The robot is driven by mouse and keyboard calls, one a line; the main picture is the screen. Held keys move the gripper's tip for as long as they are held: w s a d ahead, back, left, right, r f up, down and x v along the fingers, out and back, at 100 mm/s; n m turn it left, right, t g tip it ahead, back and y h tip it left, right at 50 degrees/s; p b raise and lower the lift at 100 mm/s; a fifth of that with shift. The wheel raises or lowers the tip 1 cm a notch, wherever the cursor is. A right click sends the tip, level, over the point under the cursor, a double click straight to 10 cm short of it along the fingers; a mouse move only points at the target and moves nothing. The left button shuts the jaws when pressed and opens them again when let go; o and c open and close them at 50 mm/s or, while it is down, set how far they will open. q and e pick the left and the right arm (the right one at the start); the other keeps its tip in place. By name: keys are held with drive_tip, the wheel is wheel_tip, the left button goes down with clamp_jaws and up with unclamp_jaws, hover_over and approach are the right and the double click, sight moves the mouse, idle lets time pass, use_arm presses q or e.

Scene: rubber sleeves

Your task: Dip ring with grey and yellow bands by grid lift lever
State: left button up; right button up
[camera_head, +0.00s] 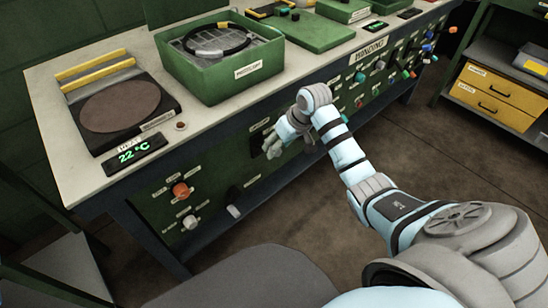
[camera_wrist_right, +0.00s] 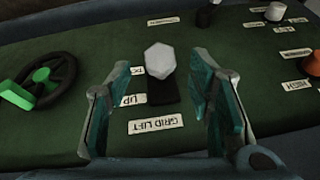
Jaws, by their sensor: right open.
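The green bath box (camera_head: 212,92) stands on the bench with a wire grid inside. A dark ring (camera_head: 238,45) lies on the grid; its band colours are too small to tell. In the right wrist view, the grid lift lever has a pale hexagonal knob (camera_wrist_right: 160,58) on a dark base, near an "UP" label and the "GRID LIFT" plate (camera_wrist_right: 155,124). My right gripper (camera_wrist_right: 161,66) is open, its fingers to either side of the knob, with visible gaps. It also shows in the head view (camera_head: 275,144), at the bench's front panel, covering the lever there. My left gripper is out of view.
A round dark plate (camera_head: 120,106) and a 22 °C display (camera_head: 133,151) are at the bench's left. An orange knob (camera_head: 181,190) and a pale knob (camera_head: 190,222) stick out of the front panel.

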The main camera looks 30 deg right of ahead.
drive_tip(key=b+x, duration=0.1)
drive_tip(key=x, duration=0.2)
drive_tip(key=shift+w+f, duration=0.1)
drive_tip(key=shift+f, duration=0.25)
drive_tip(key=shift+w+a+f, duration=0.1)
drive_tip(key=shift+f, duration=0.3)
drive_tip(key=c, duration=1.1)
clamp_jaws()
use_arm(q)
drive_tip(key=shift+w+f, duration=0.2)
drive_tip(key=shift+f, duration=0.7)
